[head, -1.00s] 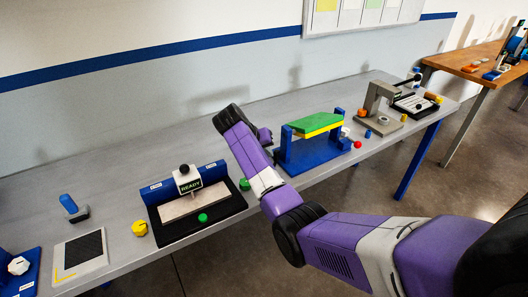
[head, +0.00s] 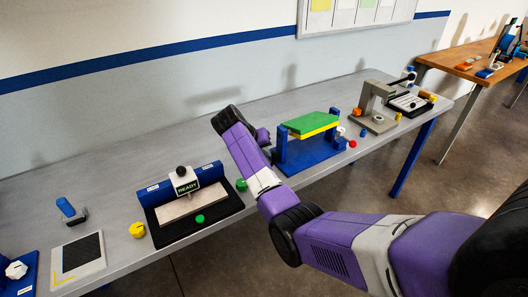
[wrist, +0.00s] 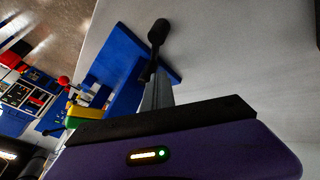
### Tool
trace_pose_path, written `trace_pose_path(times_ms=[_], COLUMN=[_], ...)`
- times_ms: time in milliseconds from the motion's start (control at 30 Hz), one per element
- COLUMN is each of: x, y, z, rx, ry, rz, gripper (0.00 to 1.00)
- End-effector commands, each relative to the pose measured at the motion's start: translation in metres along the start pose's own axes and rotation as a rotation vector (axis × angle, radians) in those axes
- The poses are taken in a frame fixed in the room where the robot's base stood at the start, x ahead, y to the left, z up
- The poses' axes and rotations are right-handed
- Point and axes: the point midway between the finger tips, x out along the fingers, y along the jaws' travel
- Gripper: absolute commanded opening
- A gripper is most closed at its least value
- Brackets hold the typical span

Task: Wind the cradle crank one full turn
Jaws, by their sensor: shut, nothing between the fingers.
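The cradle (head: 307,151) is a blue stand with two posts on the grey bench. It bears a green-topped, yellow-sided platform (head: 313,121), which also shows in the wrist view (wrist: 88,112). A black-knobbed crank handle (wrist: 158,32) stands out beside the blue frame in the wrist view. My gripper (wrist: 157,82) is shut and empty. Its grey fingers overlap the lower end of the crank in the picture; I cannot tell whether they touch. In the head view my purple arm reaches to the left of the cradle and hides the crank and fingers.
A fixture marked READY (head: 187,187) stands left of my arm, with a green knob (head: 241,184) close by. Bench surface behind the cradle is clear.

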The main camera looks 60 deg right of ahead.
Motion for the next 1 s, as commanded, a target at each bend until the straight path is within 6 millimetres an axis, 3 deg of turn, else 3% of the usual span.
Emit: trace_pose_path(times_ms=[1000], x=[0.009], y=[0.021], z=[0.003], rx=[0.001], ry=[-0.001], rz=[0.000], gripper=[0.00])
